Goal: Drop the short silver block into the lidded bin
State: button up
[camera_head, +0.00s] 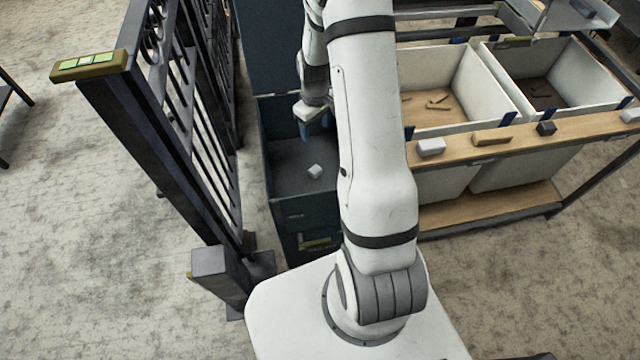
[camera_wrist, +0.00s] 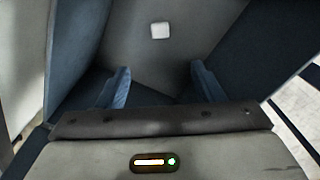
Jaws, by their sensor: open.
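The lidded bin (camera_head: 285,192) is a dark blue-grey box left of my arm, with its lid (camera_head: 265,45) standing up behind the opening. A short silver block (camera_head: 315,171) lies on the bin's floor, apart from my gripper. The wrist view also shows the block (camera_wrist: 160,30) on the bin floor, beyond the fingers. My gripper (camera_head: 318,128) points down over the bin's opening. In the wrist view its blue fingers (camera_wrist: 158,88) are spread with nothing between them. My arm hides the bin's right side in the head view.
A dark gate (camera_head: 190,110) of metal bars stands left of the bin. On the right, a rack carries two white bins (camera_head: 455,75) with small pieces inside. Several blocks, including a pale one (camera_head: 431,147) and a brown one (camera_head: 491,137), sit on its wooden ledge (camera_head: 570,127).

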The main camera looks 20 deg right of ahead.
notch_tip(320, 180, up, 8)
jog(key=p, duration=0.1)
dwell(0.4)
jog(key=shift+f, duration=0.1)
